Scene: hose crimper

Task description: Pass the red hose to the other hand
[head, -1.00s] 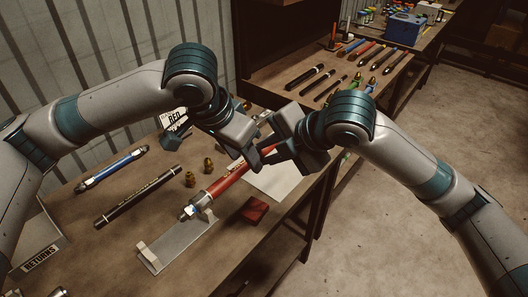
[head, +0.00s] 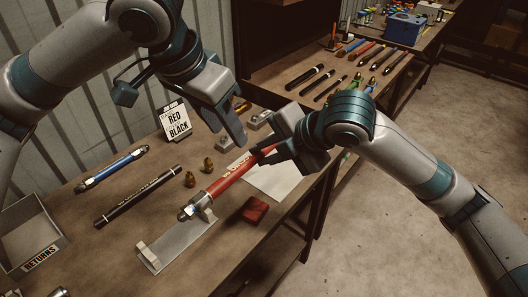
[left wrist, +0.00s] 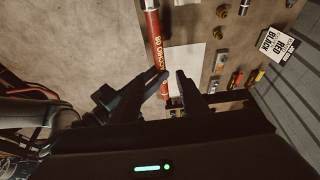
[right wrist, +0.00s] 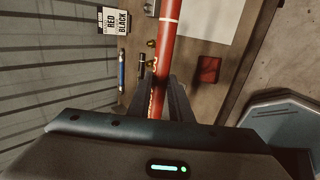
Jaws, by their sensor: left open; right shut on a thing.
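The red hose (head: 232,175), with white lettering and a metal end fitting, slants over the table. My right gripper (head: 272,155) is shut on its upper end. In the right wrist view the hose (right wrist: 167,50) runs between the fingers and away. My left gripper (head: 240,125) is open and empty, above and apart from the hose.
A black hose (head: 137,195) and a blue hose (head: 112,169) lie to the left, near brass fittings (head: 190,179). A red block (head: 255,209) and white sheet (head: 275,181) lie to the right.

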